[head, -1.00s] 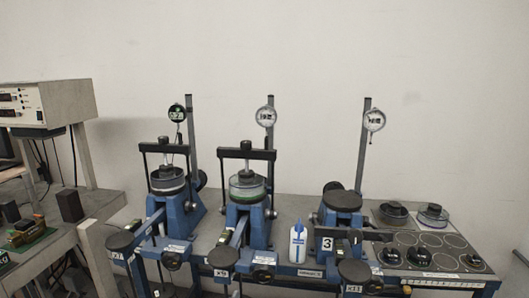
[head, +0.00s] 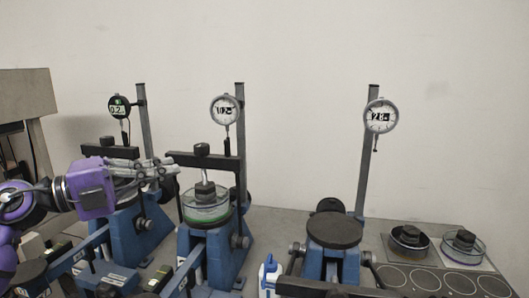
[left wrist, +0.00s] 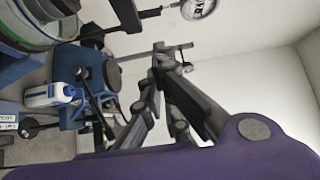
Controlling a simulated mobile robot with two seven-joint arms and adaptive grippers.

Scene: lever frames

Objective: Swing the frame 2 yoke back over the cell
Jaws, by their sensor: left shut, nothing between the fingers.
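Frame 2 (head: 205,256) is the middle blue lever frame. Its cell (head: 207,214), a clear dish with a green ring, sits on the frame with a dark piston on top. Its black yoke (head: 218,163) stands up with the crossbar above the cell and a knob on top. My left gripper (head: 173,167) is shut and empty, beside the left end of this crossbar; whether they touch I cannot tell. Its fingers also show in the left wrist view (left wrist: 160,55), where a cell edge (left wrist: 38,40) shows at upper left. My right gripper is not in view.
Frame 1 (head: 128,232) stands at left, partly behind my left arm. Frame 3 (head: 335,232) at right has a bare platform, its dark bar (head: 325,289) low in front. A white bottle (head: 268,277) stands between frames 2 and 3. Dial gauges (head: 225,109) hang on posts behind.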

